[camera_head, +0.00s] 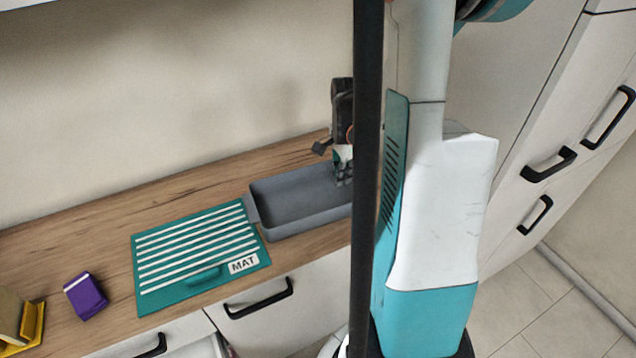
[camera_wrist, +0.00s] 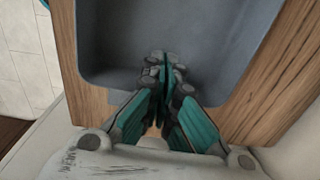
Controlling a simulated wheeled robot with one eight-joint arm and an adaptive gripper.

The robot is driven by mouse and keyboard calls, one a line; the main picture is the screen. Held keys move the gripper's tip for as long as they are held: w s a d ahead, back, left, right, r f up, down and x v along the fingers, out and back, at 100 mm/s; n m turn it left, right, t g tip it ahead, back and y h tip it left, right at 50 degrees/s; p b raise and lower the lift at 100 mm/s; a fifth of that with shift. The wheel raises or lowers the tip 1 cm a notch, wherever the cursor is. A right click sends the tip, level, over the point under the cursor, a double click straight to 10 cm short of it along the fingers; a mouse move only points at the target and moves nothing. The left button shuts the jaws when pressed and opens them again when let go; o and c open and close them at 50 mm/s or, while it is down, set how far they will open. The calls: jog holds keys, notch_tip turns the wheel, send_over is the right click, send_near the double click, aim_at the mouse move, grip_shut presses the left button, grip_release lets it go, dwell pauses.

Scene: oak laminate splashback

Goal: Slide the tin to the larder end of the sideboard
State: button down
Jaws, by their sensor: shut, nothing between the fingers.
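The tin is a grey, shallow, rectangular pan (camera_head: 285,228) on the wooden sideboard (camera_head: 60,238), right of the green mat. Its right end is hidden behind my dark column. It also fills the upper part of the wrist view (camera_wrist: 150,25). My gripper (camera_head: 343,180) is shut and empty, pointing down at the right part of the tin. In the wrist view its closed fingertips (camera_wrist: 165,68) overlap the tin's near end. I cannot tell whether they touch it. The larder end is at the right, by tall white cabinets (camera_head: 565,130), and is largely hidden by my arm.
A green striped mat (camera_head: 200,245) labelled MAT lies against or close to the tin's left side. A purple block (camera_head: 86,296) and a yellow object (camera_head: 28,325) stand farther left. A plain wall (camera_head: 170,110) runs behind. Drawers with black handles (camera_head: 258,300) are below.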

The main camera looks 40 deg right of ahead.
jog(key=s+d, duration=0.1)
jog(key=d, duration=0.1)
jog(key=s+d, duration=0.1)
jog(key=d, duration=0.4)
jog(key=shift+s+d, duration=0.15)
jog(key=shift+s, duration=0.25)
